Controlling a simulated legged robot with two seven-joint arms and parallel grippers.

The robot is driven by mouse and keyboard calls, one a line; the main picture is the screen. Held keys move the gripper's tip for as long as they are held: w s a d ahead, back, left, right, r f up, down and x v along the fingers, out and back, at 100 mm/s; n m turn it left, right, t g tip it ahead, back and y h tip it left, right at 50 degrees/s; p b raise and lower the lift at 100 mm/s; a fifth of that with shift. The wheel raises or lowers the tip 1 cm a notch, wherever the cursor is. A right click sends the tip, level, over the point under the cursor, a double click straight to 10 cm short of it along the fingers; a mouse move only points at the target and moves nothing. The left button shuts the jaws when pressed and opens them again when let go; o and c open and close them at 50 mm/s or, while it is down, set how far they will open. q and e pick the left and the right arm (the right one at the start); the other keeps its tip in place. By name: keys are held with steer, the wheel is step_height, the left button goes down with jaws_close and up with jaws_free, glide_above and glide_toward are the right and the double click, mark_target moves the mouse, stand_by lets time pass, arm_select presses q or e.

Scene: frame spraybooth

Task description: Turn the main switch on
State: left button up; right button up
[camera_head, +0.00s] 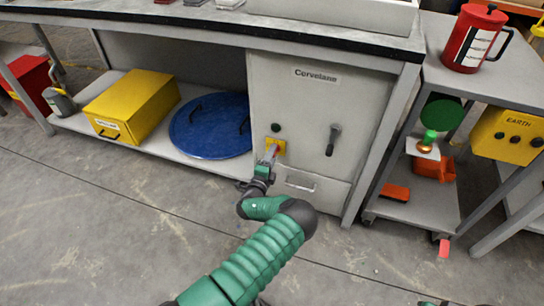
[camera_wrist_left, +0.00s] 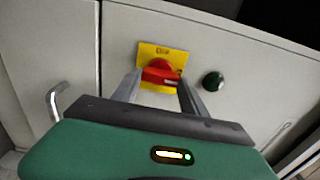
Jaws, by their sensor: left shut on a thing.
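The main switch is a red rotary knob (camera_wrist_left: 162,72) on a yellow plate (camera_wrist_left: 150,53), set in the front of the grey cabinet. In the head view the yellow plate (camera_head: 281,147) shows just past the gripper, and the knob is mostly hidden. My left gripper (camera_head: 270,152) reaches the plate, and it also shows in the left wrist view (camera_wrist_left: 160,85) with one finger on either side of the red knob. It is shut on the knob.
A dark round button (camera_wrist_left: 213,81) sits beside the plate. The cabinet (camera_head: 310,110) has a dark handle (camera_head: 333,140) and a drawer handle (camera_head: 300,186). A blue round lid (camera_head: 211,127) and a yellow box (camera_head: 131,106) are on the lower shelf. The floor in front is clear.

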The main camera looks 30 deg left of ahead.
arm_select(q)
steer(key=shift+s+d+f, duration=0.1)
steer(key=shift+d+f, duration=0.1)
steer(key=shift+f, duration=0.1)
steer(key=o, duration=1.4)
steer(key=shift+c, duration=0.2)
steer(key=shift+r, duration=0.1)
steer(key=shift+a, duration=0.1)
steer(key=shift+r, duration=0.1)
steer(key=p+v, duration=0.7)
steer(key=v, duration=0.9)
steer(key=shift+s, duration=0.4)
